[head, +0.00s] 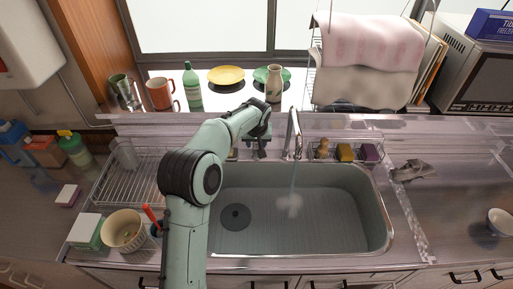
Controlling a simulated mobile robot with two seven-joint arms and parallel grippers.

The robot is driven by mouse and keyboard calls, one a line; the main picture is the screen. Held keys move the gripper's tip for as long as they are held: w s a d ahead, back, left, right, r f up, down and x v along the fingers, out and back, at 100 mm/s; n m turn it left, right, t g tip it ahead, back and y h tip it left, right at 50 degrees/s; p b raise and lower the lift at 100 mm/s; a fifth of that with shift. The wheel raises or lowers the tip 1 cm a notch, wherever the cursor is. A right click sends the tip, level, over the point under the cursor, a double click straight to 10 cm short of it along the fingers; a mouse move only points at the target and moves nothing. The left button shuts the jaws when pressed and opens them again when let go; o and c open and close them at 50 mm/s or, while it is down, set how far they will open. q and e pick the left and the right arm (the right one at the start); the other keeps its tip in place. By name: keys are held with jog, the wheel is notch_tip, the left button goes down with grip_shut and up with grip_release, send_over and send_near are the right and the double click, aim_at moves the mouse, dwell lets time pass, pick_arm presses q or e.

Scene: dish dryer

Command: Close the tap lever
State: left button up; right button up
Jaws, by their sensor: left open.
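The silver tap (293,133) stands at the back edge of the sink (330,220), right of its middle. A stream of water (293,180) falls from the spout and splashes on the basin floor. I cannot make out the tap lever clearly. My left gripper (263,152) is open, pointing down just left of the tap at the sink's back edge. A small gap shows between it and the tap spout. My right gripper is out of view.
A wire dish rack (130,175) stands left of the sink. A caddy with sponges (344,152) is right of the tap. Behind, the sill holds a green bottle (193,86), mugs, plates and a vase (274,84). A bowl (124,230) sits at front left.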

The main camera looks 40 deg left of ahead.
aim_at(256, 148)
pick_arm(q)
jog(key=x, duration=0.6)
jog(key=shift+w+a+f, duration=0.1)
jog(key=shift+f, duration=0.05)
jog(key=shift+c, duration=0.3)
grip_shut()
